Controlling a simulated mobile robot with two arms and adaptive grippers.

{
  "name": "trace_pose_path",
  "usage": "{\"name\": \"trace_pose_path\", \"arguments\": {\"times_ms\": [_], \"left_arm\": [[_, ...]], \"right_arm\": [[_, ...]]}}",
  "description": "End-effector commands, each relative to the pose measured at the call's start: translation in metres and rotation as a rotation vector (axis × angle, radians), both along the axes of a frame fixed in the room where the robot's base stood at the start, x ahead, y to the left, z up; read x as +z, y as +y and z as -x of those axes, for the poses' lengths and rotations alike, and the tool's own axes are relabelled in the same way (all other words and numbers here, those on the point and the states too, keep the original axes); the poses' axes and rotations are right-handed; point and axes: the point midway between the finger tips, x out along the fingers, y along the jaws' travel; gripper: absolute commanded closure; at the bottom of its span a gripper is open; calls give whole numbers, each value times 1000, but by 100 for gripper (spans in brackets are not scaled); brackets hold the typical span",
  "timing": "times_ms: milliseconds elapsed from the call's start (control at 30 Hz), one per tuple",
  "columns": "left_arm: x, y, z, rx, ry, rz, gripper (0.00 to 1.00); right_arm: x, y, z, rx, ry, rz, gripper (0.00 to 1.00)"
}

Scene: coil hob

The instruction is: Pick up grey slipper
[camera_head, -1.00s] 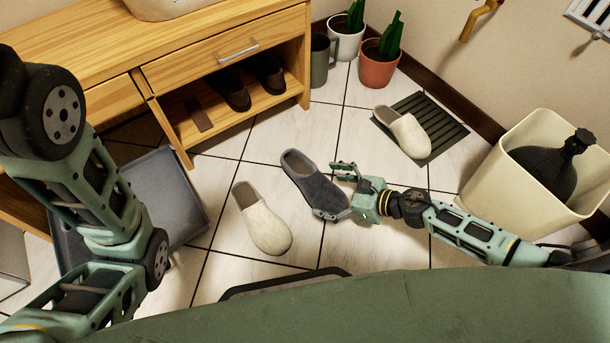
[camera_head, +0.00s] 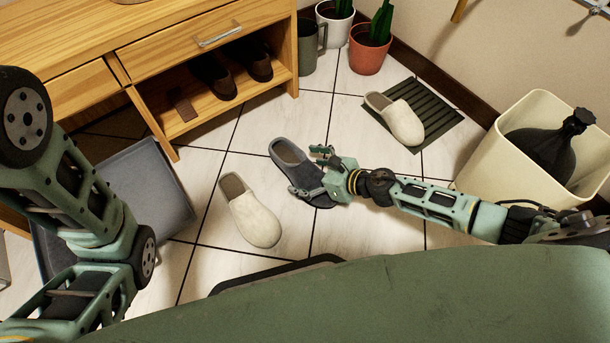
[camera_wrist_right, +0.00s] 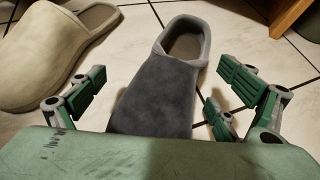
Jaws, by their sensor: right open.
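The grey slipper (camera_head: 293,167) lies on the white tiled floor near the middle of the head view, its open heel toward the upper left. My right gripper (camera_head: 308,170) is open over the slipper's toe half and hides part of it. In the right wrist view the grey slipper (camera_wrist_right: 165,85) lies between the spread fingers of the right gripper (camera_wrist_right: 165,95), with its toe end cut off by the gripper body. Whether the fingers touch it is not clear. My left arm shows at the left of the head view, but its gripper is out of the picture.
A cream slipper (camera_head: 250,212) lies just left of the grey one. Another cream slipper (camera_head: 399,120) rests on a dark slatted mat (camera_head: 435,103). A wooden shoe bench (camera_head: 205,52), potted plants, a grey tray (camera_head: 150,185) and a cream bin (camera_head: 483,152) surround the floor.

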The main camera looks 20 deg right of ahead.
Motion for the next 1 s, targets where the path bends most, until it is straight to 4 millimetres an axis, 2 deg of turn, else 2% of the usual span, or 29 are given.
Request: {"name": "trace_pose_path", "arguments": {"times_ms": [100,833,1000], "left_arm": [[1,0,0,0,0,0,72],[0,0,-1,-1,4,2,72],[0,0,-1,-1,4,2,72]], "right_arm": [[1,0,0,0,0,0,7],[-1,1,2,4,3,0,71],[-1,1,2,4,4,1,73]]}}
